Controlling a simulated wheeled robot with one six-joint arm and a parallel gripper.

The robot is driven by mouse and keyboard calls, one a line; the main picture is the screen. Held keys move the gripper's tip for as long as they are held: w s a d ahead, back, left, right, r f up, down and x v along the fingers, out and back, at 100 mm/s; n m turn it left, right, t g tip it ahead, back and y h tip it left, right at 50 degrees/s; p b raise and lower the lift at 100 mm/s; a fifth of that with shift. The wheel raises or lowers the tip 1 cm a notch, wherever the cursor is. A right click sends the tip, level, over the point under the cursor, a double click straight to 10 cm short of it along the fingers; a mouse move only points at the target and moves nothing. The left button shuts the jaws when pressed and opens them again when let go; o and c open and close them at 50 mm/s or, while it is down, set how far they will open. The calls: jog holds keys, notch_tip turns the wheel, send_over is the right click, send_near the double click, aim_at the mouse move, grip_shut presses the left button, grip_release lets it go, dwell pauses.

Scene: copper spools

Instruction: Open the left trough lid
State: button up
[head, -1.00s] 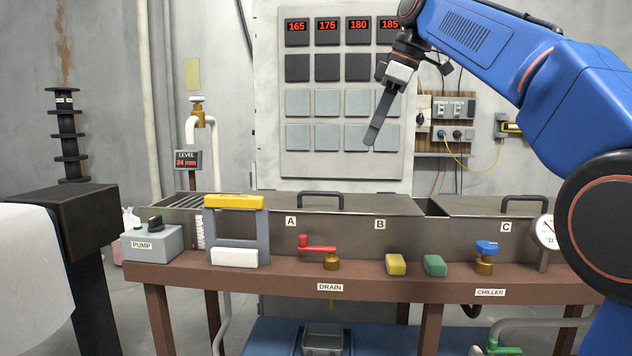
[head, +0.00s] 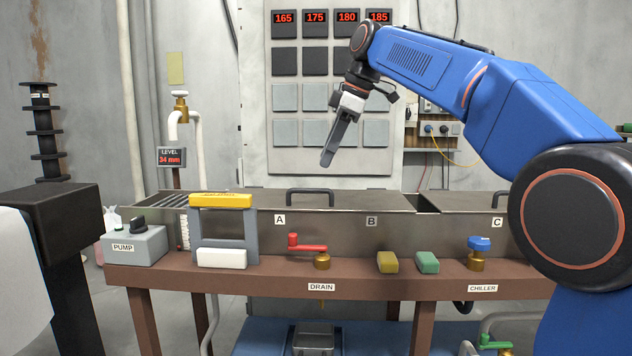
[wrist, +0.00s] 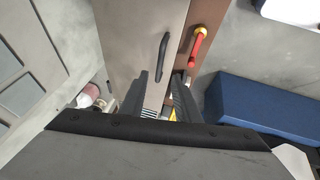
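The left trough lid (head: 365,201) is a flat grey metal plate lying closed on the long trough, with a dark bar handle (head: 310,191) on top. In the wrist view the lid (wrist: 130,35) lies below, with its handle (wrist: 162,55) ahead of the fingers. My gripper (head: 327,163) hangs above and slightly right of the handle, apart from it, fingers pointing down and a little left. In the wrist view its two fingers (wrist: 160,98) are spread with nothing between them.
The right lid (head: 462,200) lies beyond a narrow gap. A yellow-topped grey frame (head: 222,200) stands at the trough's left front. A red drain lever (head: 306,246), sponges (head: 388,262) and a blue-handled valve (head: 478,245) line the front ledge. A button panel (head: 300,160) stands behind.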

aim_at(316, 191)
jog(key=x, duration=0.8)
jog(key=shift+f, duration=0.15)
grip_shut()
